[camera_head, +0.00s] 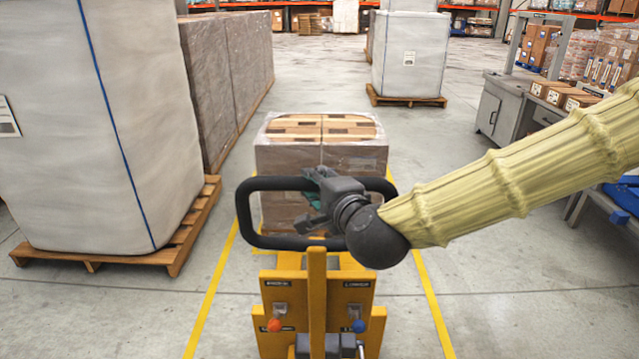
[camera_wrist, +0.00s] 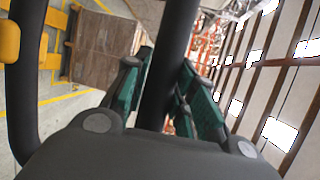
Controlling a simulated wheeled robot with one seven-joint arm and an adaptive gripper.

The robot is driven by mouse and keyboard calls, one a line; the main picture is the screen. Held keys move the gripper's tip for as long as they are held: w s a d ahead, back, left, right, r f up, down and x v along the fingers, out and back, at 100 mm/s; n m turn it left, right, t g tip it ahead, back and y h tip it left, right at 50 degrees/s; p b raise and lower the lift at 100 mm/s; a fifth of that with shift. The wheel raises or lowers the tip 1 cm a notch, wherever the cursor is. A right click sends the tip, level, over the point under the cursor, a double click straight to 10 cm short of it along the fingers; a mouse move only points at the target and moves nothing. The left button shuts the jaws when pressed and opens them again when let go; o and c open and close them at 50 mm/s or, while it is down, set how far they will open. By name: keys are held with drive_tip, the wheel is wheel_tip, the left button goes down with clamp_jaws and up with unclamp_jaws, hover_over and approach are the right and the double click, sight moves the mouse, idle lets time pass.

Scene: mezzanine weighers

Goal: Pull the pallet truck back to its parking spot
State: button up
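The yellow pallet truck (camera_head: 317,290) stands directly in front of me, with a black loop handle (camera_head: 243,212) at its top. A wrapped stack of brown cartons (camera_head: 320,150) stands just beyond it; whether it rests on the forks is hidden. My gripper (camera_head: 322,190) is at the top bar of the handle. In the wrist view, the black bar (camera_wrist: 168,60) passes between its green-padded fingers (camera_wrist: 166,90), whose tips close in on both sides of it. Yellow floor lines (camera_head: 213,290) run along both sides of the truck.
A tall white-wrapped load (camera_head: 100,120) on a wooden pallet (camera_head: 180,235) stands close at left. A second white-wrapped load (camera_head: 411,55) is farther back. A grey workbench (camera_head: 505,105) stands at right. Open concrete lies between the stack and the bench.

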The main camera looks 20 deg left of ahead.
drive_tip(key=o, duration=0.4)
drive_tip(key=shift+s, duration=0.35)
drive_tip(key=shift+o, duration=0.2)
drive_tip(key=shift+w, duration=0.1)
drive_tip(key=v, duration=0.7)
drive_tip(key=shift+d, duration=0.15)
